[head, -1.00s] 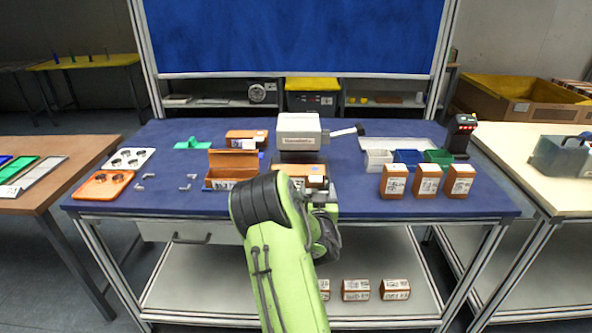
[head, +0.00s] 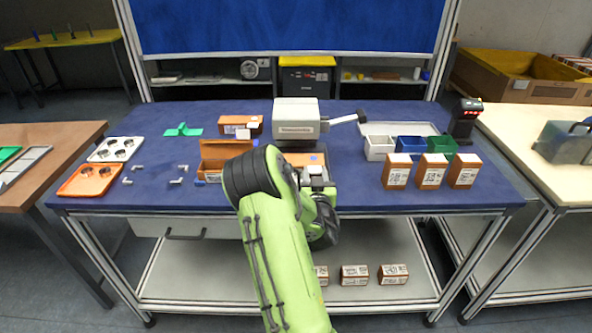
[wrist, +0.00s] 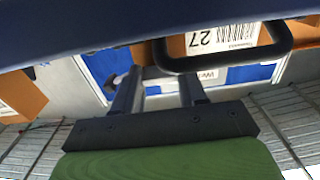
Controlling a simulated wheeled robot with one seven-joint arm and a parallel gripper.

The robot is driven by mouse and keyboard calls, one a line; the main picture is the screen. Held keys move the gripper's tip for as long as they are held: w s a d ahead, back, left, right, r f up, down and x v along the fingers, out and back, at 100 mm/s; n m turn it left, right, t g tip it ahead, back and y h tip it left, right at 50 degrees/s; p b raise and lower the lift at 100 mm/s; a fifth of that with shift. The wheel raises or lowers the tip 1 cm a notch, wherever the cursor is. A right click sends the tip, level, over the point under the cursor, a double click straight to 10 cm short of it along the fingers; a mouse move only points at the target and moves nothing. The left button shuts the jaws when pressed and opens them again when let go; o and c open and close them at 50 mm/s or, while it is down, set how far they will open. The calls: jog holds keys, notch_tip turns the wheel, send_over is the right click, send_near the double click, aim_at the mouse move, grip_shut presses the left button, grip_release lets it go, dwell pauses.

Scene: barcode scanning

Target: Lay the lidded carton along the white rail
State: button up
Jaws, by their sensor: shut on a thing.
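A brown carton with its lid standing open (head: 222,155) is on the blue table, left of my arm, in the head view. A brown carton with an orange top (head: 306,159) is in front of the white machine, just beyond my gripper. A brown carton face with a label reading 27 (wrist: 225,38) shows beyond the fingers, partly behind a dark loop. The finger contact is unclear. I cannot pick out the white rail for certain.
The white machine with a side lever (head: 297,118) stands behind. Several brown cartons (head: 432,171) stand at the right, before small white, blue and green bins (head: 410,147). An orange tray (head: 90,181) and small metal brackets lie left. The table's front left is mostly clear.

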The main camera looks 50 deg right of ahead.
jog(key=shift+r+p, duration=0.45)
jog(key=shift+r, duration=0.05)
grip_shut()
notch_tip(320, 180, up, 17)
jog(key=p, duration=1.6)
jog(key=shift+p, duration=0.35)
jog(key=w+a+n+t+y, duration=0.25)
jog(key=w+a, duration=0.35)
jog(key=a, duration=0.4)
jog(key=w+a+n+t+y, duration=0.2)
jog(key=w+a+n+y, duration=0.15)
jog(key=w+a, duration=0.45)
jog(key=a+n+t+y, duration=0.1)
jog(key=a+n+y, duration=0.2)
jog(key=a, duration=1.9)
jog(key=y, duration=0.4)
jog(key=shift+s+a+r+n+t+y, duration=0.15)
jog(key=shift+n+t+y, duration=0.15)
jog(key=shift+n+t, duration=0.1)
